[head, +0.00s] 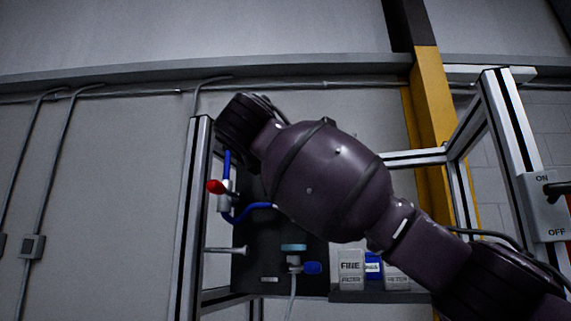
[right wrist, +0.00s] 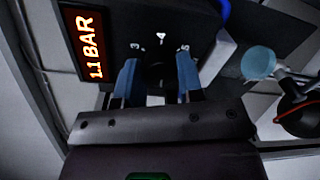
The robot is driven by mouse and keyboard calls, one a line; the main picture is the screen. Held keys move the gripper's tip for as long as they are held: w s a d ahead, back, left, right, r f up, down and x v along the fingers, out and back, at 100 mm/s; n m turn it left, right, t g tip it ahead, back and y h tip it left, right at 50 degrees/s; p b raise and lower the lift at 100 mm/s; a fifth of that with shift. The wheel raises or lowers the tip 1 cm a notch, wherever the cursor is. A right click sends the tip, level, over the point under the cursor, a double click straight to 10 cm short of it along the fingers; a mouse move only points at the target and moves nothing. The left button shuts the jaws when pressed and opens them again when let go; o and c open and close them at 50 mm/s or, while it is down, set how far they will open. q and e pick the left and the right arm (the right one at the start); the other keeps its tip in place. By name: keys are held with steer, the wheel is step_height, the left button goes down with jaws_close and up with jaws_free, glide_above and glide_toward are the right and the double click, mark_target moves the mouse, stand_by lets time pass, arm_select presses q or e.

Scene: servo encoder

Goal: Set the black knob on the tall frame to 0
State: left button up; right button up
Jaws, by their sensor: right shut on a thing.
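In the right wrist view the black knob (right wrist: 160,72) sits on a dark panel between the two blue fingers of my right gripper (right wrist: 160,75), which is shut on it. Small white marks show around the knob's far side: a 3 at the left, one like a 5 at the right, and a small white mark between them. The knob's pointer and any 0 mark cannot be made out. In the head view my right arm covers the knob and gripper. The tall frame (head: 190,220) stands behind the arm. My left gripper is not in view.
A lit display (right wrist: 87,45) reads 1.1 BAR beside the knob. A red-handled valve (head: 216,187) with blue tubing, a light-blue cap (head: 293,247) and boxes marked FINE (head: 350,268) are near the arm. An ON/OFF switch (head: 548,205) is at the right.

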steer(key=shift+a+n+p, duration=0.1)
steer(key=shift+n+p, duration=0.3)
steer(key=shift+n, duration=2.8)
steer(key=shift+f, duration=0.1)
steer(key=o, duration=0.9)
steer(key=shift+s, duration=0.1)
